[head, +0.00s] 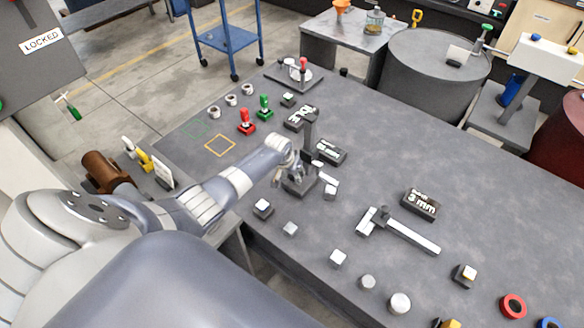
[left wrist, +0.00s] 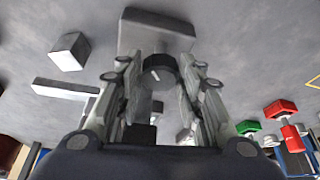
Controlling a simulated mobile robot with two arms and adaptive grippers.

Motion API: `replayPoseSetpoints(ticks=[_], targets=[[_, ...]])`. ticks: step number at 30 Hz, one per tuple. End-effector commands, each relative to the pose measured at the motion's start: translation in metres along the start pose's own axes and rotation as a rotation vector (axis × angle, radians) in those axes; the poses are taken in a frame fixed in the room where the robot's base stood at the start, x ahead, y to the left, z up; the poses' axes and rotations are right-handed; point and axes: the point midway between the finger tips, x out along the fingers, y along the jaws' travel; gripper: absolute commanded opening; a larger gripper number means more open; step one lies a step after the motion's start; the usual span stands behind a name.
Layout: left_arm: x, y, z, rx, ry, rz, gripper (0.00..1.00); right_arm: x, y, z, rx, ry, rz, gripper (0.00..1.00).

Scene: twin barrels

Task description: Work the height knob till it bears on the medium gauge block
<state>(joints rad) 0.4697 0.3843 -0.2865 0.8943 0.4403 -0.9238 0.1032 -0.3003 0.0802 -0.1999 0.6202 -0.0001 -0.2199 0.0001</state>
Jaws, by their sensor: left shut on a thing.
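My left gripper (head: 287,172) is at the gauge, low beside the post. In the left wrist view my left gripper (left wrist: 159,82) is shut on the round black height knob (left wrist: 160,68), one finger on each side. The gauge's pale arm (head: 327,178) reaches out right, close above a small metal block (head: 330,193). Whether they touch is unclear. The block (left wrist: 70,52) also shows in the left wrist view. I cannot tell if it is the medium one. My right gripper is not seen.
Red (head: 246,122) and green (head: 264,106) handled pieces stand behind the gauge.

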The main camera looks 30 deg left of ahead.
Motion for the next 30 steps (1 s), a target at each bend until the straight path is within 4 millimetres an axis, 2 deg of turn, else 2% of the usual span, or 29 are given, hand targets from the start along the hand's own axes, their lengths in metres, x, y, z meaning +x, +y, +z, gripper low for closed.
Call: replayPoseSetpoints(ticks=[1, 6, 14, 20, 30], targets=[[-0.003, 0.002, -0.002, -0.043, 0.0, -0.015, 0.1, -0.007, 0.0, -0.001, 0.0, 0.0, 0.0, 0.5], [-0.002, 0.004, -0.002, -0.192, 0.001, -0.077, 0.1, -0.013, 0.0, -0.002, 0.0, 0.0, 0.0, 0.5], [0.001, 0.006, -0.002, -0.421, 0.0, -0.171, 0.1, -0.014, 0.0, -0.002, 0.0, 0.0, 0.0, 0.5], [0.003, 0.007, -0.003, -0.596, 0.001, -0.244, 0.1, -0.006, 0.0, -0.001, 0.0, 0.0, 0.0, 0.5], [0.005, 0.008, -0.004, -0.883, 0.002, -0.363, 0.1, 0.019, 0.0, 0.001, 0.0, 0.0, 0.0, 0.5]])
